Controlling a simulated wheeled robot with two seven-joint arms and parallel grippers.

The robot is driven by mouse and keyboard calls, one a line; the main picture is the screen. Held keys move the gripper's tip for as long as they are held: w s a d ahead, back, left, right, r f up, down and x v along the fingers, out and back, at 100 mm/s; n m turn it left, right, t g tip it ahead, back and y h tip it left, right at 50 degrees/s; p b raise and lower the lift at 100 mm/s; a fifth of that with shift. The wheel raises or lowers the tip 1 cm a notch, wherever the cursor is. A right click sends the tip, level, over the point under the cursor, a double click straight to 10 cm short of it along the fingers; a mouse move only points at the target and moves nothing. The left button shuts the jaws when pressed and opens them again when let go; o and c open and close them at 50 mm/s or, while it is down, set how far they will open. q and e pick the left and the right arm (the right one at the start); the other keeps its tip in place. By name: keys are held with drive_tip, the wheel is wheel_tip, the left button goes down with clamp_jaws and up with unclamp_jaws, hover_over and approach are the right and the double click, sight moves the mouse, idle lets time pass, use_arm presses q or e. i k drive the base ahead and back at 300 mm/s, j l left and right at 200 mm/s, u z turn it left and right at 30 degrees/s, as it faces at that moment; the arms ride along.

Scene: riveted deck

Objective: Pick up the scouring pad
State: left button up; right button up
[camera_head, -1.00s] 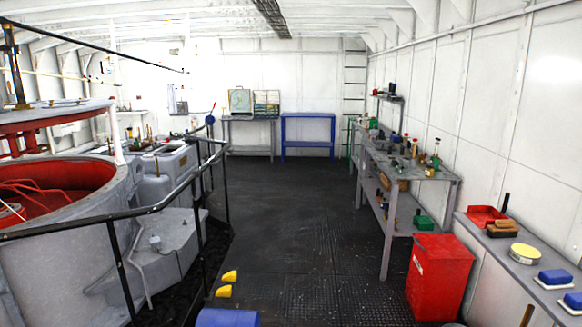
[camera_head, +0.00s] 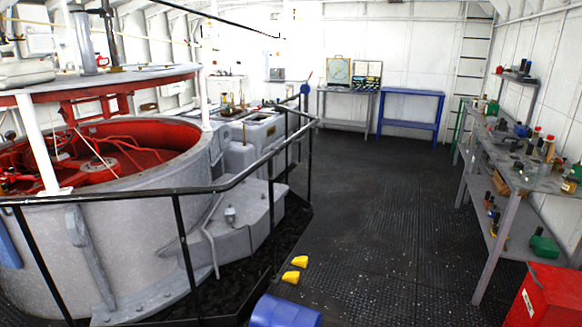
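I cannot make out a scouring pad for certain in this view. Many small items on the grey workbench (camera_head: 505,170) at the right are too small to tell apart. Neither of my grippers shows in the head view.
A black railing (camera_head: 150,197) fences off a large grey tank (camera_head: 100,250) with a red inside at the left. Two yellow pieces (camera_head: 300,262) and a blue cylinder (camera_head: 285,312) are on the dark floor. A red bin (camera_head: 545,300) stands lower right. The middle aisle is clear.

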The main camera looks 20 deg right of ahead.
sight(518, 166)
drive_tip(key=i+l+z, duration=0.6)
drive_tip(key=z, duration=0.15)
drive_tip(key=i+l+z, duration=0.4)
drive_tip(key=i+z, duration=0.4)
drive_tip(key=i+j+z, duration=0.1)
drive_tip(key=i, duration=1.85)
drive_tip(key=i+j+z, duration=0.15)
drive_tip(key=i+z, duration=0.25)
drive_tip(key=i, duration=0.2)
drive_tip(key=i+j+z, duration=0.4)
drive_tip(key=i, duration=0.2)
drive_tip(key=i+j+z, duration=0.4)
drive_tip(key=i+j, duration=0.1)
drive_tip(key=i, duration=0.05)
